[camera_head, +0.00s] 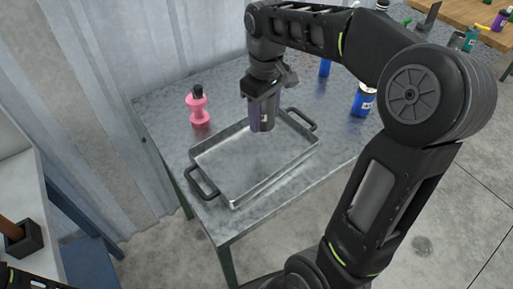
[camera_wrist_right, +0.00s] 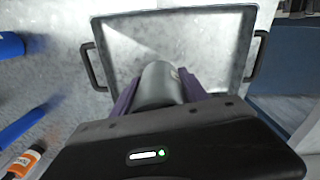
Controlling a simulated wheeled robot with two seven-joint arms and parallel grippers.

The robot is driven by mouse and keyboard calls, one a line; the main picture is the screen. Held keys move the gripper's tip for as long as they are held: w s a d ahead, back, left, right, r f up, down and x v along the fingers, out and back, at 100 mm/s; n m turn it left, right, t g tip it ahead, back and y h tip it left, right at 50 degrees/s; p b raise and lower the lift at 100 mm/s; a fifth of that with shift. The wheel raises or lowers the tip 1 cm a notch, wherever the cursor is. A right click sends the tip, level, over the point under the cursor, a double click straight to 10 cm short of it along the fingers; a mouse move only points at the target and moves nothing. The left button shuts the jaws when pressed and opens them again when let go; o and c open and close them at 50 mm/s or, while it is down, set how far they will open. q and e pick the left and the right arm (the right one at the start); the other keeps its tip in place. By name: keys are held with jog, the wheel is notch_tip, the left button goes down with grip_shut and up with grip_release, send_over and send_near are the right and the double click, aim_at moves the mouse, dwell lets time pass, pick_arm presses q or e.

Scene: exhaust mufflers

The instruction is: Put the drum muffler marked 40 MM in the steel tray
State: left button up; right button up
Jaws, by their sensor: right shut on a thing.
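My right gripper (camera_head: 263,110) points down over the steel tray (camera_head: 236,200), a shallow rectangular pan with a dark handle at each end. The gripper is shut on a grey cylindrical muffler (camera_wrist_right: 158,82), held between its two purple fingers in the right wrist view. The muffler's lower end (camera_head: 268,126) shows in the head view, above the tray's far part. No 40 MM mark can be read on the visible side. The tray floor that shows is bare, and the tray also fills the upper middle of the right wrist view (camera_wrist_right: 235,85). My left gripper is not in view.
A pink bottle-like thing with a black top (camera_head: 198,108) stands left of the tray on the metal table (camera_head: 160,110). A blue container (camera_head: 363,100) and another blue item (camera_head: 325,67) stand to the right. An orange-labelled item (camera_wrist_right: 24,162) shows in the wrist view.

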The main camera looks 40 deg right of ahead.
send_over(264, 149)
jog(key=shift+f, duration=2.8)
jog(key=shift+f, duration=1.85)
jog(key=shift+f, duration=0.15)
jog(key=o, duration=1.5)
notch_tip(264, 149, up, 12)
jog(key=shift+r, duration=0.15)
